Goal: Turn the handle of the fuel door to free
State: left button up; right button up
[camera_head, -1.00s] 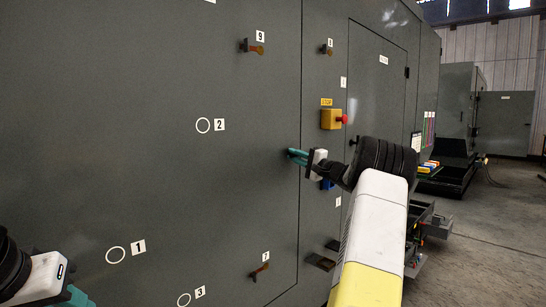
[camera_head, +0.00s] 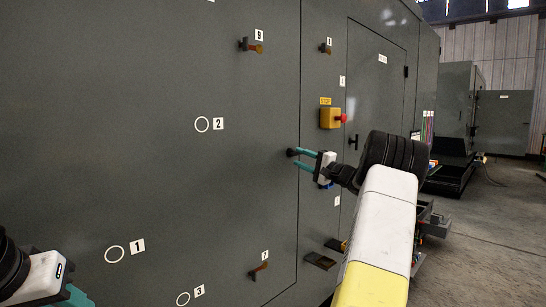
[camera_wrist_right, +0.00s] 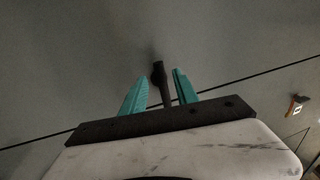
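A dark handle (camera_head: 291,152) sits on the large grey panel, close to the vertical seam at its right edge. My right gripper (camera_head: 297,157) is at this handle, with its teal fingers spread apart. In the right wrist view the dark handle (camera_wrist_right: 159,76) stands between the two open fingers, with a gap on each side. I cannot tell which door is the fuel door; the labels are too small to read. A labelled door (camera_head: 376,100) at the right has its own dark handle (camera_head: 354,142).
Orange-tipped latches (camera_head: 251,46) sit at the top and bottom (camera_head: 259,268) of the panel. A yellow stop box (camera_head: 331,118) with a red button projects above my right gripper. Numbered circles (camera_head: 202,124) mark the panel. Open floor (camera_head: 490,230) lies at the right.

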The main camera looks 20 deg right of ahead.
jog(key=shift+v, duration=1.95)
jog(key=s+a+n+g+y, duration=0.1)
jog(key=s+a+n+g, duration=0.3)
jog(key=a, duration=1)
jog(key=s+a+n+g+y, duration=0.1)
jog(key=s+a+n+g, duration=0.35)
jog(key=a, duration=1.05)
jog(key=s+a+f+n+g+h, duration=0.15)
jog(key=s+a, duration=0.25)
jog(key=s, duration=0.4)
jog(key=s+a+f+g+h, duration=0.2)
jog(key=s+a+f+g, duration=0.15)
jog(key=s, duration=0.45)
jog(key=s+d+f+n+t+h, duration=0.1)
jog(key=s+f+n+h, duration=0.2)
jog(key=s, duration=1)
notch_tip(320, 180, down, 3)
jog(key=shift+d+r+n+h, duration=0.15)
jog(key=shift+d+n+h, duration=0.25)
jog(key=shift+h, duration=0.15)
